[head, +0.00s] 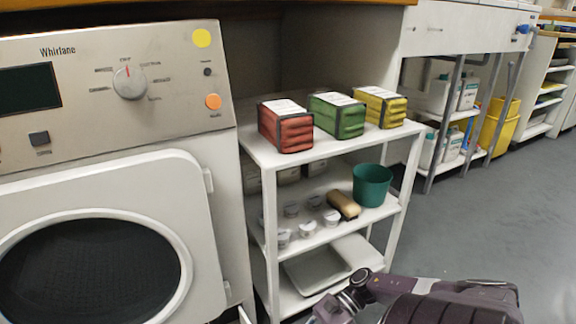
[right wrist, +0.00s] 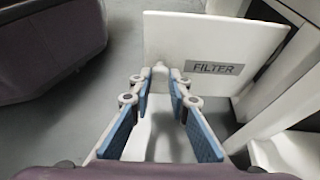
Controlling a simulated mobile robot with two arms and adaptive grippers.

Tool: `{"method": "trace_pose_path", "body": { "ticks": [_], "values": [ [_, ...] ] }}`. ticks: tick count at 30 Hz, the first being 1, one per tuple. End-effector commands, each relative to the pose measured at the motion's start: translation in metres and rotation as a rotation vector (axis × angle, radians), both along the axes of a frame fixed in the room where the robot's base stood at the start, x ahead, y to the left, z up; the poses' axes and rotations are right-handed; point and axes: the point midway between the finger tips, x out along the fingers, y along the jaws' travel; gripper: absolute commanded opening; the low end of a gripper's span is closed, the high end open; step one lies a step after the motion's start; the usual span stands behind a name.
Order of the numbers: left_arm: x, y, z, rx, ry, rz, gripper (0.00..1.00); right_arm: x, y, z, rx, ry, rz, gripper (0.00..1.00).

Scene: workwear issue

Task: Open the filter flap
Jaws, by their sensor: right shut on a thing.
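The filter flap (right wrist: 262,48) is a white plate with a grey FILTER label (right wrist: 214,68) in the right wrist view. My right gripper (right wrist: 161,80) has blue pads and is shut on the flap's small pale knob (right wrist: 160,68), left of the label. How far the flap stands open is hard to tell. The white Whirlane washer (head: 225,165) fills the left of the head view, its round door (head: 190,195) shut. My right arm comes in at the bottom of the head view, with its fingertips out of frame. My left gripper is not in view.
A white shelf unit (head: 262,150) stands right beside the washer, close to my right arm. It carries red (head: 286,128), green (head: 337,116) and yellow (head: 380,107) packs, a green pot (head: 372,186) and a brush (head: 343,205). Grey floor (head: 480,220) is free to the right.

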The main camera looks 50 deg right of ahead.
Motion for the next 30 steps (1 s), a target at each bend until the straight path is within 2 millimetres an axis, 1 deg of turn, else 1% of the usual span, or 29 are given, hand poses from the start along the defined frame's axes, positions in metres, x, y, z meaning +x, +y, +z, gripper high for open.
{"method": "trace_pose_path", "body": {
  "ticks": [12,13,17,26,30],
  "values": [
    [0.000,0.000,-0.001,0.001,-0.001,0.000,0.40,0.000,0.000,0.000,0.000,-0.001,0.006,0.00],
    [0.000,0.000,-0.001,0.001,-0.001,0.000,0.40,0.000,0.000,0.000,0.000,-0.001,0.006,0.20],
    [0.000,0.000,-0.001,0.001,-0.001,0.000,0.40,0.000,0.000,0.000,0.000,-0.001,0.006,0.34],
    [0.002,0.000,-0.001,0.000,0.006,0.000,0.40,0.000,-0.001,0.001,-0.001,0.000,0.004,0.35],
    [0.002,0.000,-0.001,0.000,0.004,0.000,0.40,-0.004,-0.013,0.004,-0.005,0.002,0.003,0.35]
  ]
}}
